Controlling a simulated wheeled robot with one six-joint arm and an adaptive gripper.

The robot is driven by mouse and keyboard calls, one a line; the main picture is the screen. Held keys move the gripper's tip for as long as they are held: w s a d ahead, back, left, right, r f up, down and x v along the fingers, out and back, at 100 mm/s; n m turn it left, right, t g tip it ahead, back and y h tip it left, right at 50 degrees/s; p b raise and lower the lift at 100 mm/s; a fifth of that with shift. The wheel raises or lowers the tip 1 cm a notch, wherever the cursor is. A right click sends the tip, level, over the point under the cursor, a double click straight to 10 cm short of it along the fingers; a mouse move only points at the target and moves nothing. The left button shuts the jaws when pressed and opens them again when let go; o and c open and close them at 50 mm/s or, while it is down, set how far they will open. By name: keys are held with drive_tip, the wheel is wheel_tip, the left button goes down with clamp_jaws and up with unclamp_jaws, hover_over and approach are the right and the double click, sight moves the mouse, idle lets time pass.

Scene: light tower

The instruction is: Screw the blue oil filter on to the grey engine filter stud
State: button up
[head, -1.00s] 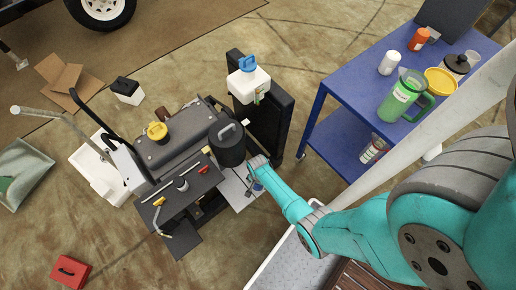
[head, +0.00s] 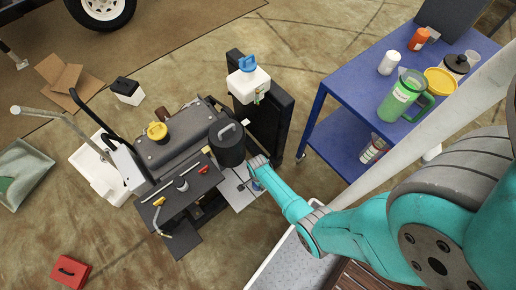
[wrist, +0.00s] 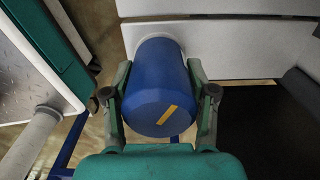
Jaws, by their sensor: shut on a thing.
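The blue oil filter (wrist: 158,92) fills the middle of the wrist view, with a short yellow stripe on its near end. My gripper (wrist: 160,98) is shut on it, one finger on each side. The filter's far end meets a pale round part (wrist: 156,42) on a light grey panel; whether the threads are engaged is hidden. The filter stud itself is hidden behind the filter.
A black cylinder with a handle (head: 229,143) stands close to my gripper. A black panel stand with a white bottle (head: 249,84) is behind it. A blue cart (head: 345,85) with a green mug stands to the right.

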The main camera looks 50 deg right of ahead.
drive_tip(key=m, duration=0.5)
drive_tip(key=shift+s+f, duration=0.1)
idle(0.3)
drive_tip(key=m, duration=0.4)
drive_tip(key=shift+f+m, duration=0.1)
drive_tip(key=shift+m, duration=0.3)
drive_tip(key=o, duration=1.5)
drive_tip(key=shift+r, duration=3.75)
